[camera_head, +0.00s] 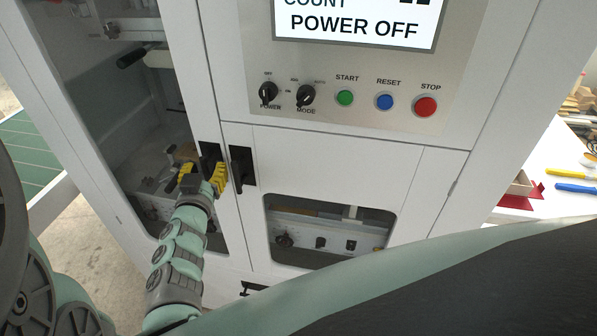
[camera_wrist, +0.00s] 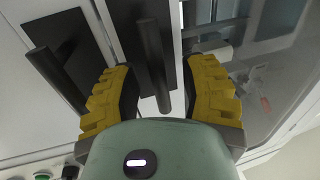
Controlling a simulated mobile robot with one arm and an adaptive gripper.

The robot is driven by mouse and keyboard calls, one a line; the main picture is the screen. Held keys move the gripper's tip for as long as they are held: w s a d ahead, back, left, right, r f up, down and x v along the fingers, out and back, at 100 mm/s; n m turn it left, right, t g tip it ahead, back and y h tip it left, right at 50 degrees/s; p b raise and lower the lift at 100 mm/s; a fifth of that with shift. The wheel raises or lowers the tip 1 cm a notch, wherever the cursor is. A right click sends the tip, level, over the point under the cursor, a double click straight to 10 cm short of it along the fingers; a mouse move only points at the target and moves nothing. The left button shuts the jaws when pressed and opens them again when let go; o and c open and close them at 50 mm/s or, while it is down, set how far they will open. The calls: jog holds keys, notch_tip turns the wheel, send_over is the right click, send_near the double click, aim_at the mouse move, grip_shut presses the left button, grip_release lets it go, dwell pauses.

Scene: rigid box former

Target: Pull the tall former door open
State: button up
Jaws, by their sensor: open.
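The tall former door (camera_head: 190,62) is a white frame around a large clear window, on the left of the machine in the head view. It looks shut. Its black bar handle (camera_head: 209,150) sits on a black plate at the door's right edge. My gripper (camera_head: 203,173) is at this handle with its yellow fingers spread. In the wrist view the door handle (camera_wrist: 153,62) runs between the two open fingers of my gripper (camera_wrist: 160,75), with visible gaps on both sides. The handle's lower end is close to the gripper's palm; I cannot tell whether they touch.
A second black handle (camera_head: 238,167) is just right, on the neighbouring lower door (camera_head: 330,165); it also shows in the wrist view (camera_wrist: 55,78). The control panel (camera_head: 350,85) with knobs and buttons is above. A white table (camera_head: 545,195) with tools stands at right.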

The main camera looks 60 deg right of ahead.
jog(key=shift+o, duration=0.4)
jog(key=shift+s, duration=0.1)
grip_shut()
